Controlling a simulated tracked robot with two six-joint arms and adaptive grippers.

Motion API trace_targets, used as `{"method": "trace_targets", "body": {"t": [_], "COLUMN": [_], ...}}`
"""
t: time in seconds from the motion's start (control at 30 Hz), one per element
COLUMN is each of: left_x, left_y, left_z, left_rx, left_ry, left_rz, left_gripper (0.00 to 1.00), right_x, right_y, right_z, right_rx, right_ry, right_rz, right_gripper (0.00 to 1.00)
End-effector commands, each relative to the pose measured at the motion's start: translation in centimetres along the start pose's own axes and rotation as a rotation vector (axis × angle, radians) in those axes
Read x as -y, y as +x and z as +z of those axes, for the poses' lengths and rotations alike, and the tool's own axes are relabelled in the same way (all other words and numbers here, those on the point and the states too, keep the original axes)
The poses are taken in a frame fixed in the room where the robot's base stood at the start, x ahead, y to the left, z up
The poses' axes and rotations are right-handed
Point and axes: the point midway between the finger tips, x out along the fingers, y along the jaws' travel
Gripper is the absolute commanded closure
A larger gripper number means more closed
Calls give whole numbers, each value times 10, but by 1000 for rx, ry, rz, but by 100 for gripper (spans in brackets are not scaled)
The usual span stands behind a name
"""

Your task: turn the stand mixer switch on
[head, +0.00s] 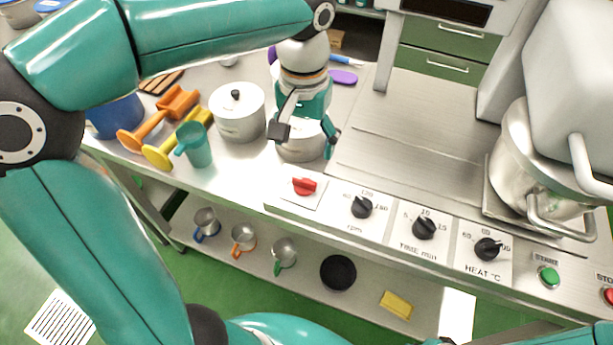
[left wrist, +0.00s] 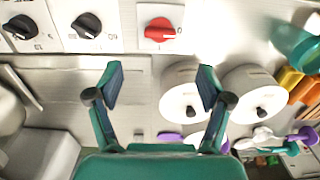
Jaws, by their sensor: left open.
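The red switch (head: 304,186) sits on a white plate at the left end of the control panel in the head view. It also shows in the left wrist view (left wrist: 160,30) at the top, beyond my fingertips. My left gripper (head: 307,138) is open and empty, just behind the switch in the head view and apart from it. Its two spread fingers show in the left wrist view (left wrist: 160,82). The stand mixer's grey body (head: 575,80) stands at the right, with a steel bowl (head: 520,165) at it. My right gripper is not seen.
A lidded pot (head: 238,112) stands left of my left gripper, and another lidded pot (head: 300,152) is partly hidden behind it. A teal jug (head: 195,145) and coloured scoops are further left. Black rpm (head: 361,207), time (head: 424,228) and heat (head: 487,249) knobs and a green button (head: 548,277) line the panel.

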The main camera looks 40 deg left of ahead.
Motion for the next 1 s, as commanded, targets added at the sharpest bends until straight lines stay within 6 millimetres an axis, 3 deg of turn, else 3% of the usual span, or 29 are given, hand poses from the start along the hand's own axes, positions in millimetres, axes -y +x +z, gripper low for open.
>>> {"method": "trace_targets", "body": {"t": [0.3,0.5,0.7,0.97,1.0], "left_x": [0,-1,-1,-2,-2], "left_y": [70,98,109,110,110], "left_z": [0,0,-1,-1,-1], "left_rx": [4,2,0,-1,-1], "left_ry": [3,2,4,4,4], "left_rz": [-2,-1,0,0,0], "left_gripper": [21,21,21,21,26], "right_x": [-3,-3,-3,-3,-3], "right_y": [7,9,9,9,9], "right_z": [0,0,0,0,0], "right_rx": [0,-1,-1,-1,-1], "right_ry": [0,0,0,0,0], "right_rz": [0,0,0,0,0], "right_gripper": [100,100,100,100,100]}}
